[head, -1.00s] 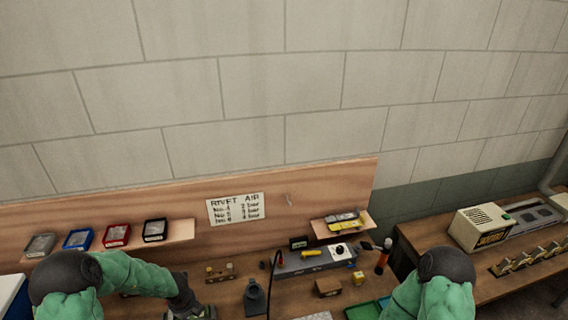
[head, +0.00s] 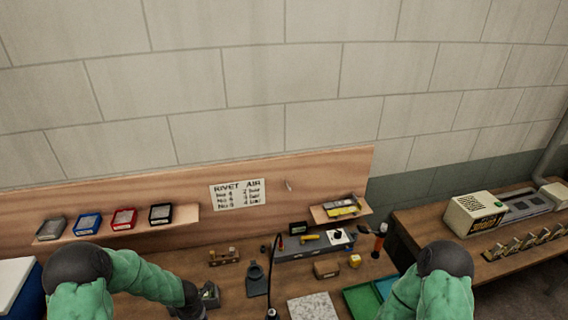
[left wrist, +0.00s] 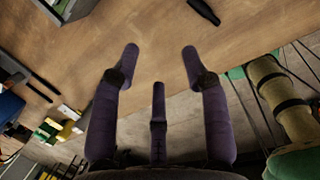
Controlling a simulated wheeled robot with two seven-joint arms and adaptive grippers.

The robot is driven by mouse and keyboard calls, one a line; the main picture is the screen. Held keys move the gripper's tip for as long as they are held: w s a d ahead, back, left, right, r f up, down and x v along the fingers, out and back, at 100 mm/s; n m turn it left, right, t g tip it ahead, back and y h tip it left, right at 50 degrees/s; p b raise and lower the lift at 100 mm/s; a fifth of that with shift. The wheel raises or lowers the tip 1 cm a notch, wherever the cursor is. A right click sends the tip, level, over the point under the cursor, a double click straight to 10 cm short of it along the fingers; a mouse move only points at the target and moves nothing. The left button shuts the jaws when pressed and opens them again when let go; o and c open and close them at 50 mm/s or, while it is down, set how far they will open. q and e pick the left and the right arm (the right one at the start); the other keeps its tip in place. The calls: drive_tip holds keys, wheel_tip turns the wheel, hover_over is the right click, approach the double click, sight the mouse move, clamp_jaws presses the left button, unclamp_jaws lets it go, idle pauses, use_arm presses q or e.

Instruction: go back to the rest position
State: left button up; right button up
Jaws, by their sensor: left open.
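My left gripper (left wrist: 160,65) is open and empty in the left wrist view, its purple fingers spread above the bare wooden bench top (left wrist: 150,30). In the head view my left arm comes in from the lower left and bends to the right, its dark wrist low over the bench beside a small grey item. The left fingers are not clear there. My right arm shows at the lower right of the head view; its gripper is below the frame.
Coloured bins (head: 123,218) stand on a shelf at the left. A grey box (head: 310,243), a stone plate (head: 313,307), a green tray (head: 362,301) and an orange-handled tool (head: 380,238) are on the bench. A cream machine (head: 475,214) stands on the right-hand bench.

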use_arm(q)
drive_tip(key=s+d+f+m+g+h, duration=0.1)
drive_tip(key=s+d+f+m+h, duration=0.2)
drive_tip(key=s+d+m, duration=1.05)
drive_tip(key=s+d+f+m+g+h, duration=0.15)
drive_tip(key=s+d+m, duration=0.45)
drive_tip(key=m, duration=1.5)
wheel_tip(320, 180, down, 28)
drive_tip(key=b, duration=2.7)
drive_tip(key=shift+w+f+t+h+b, duration=0.25)
drive_tip(key=shift+t+h+b, duration=0.1)
drive_tip(key=shift+t, duration=0.1)
drive_tip(key=shift+o, duration=0.4)
drive_tip(key=shift+d+f+n, duration=0.1)
drive_tip(key=shift+n, duration=0.15)
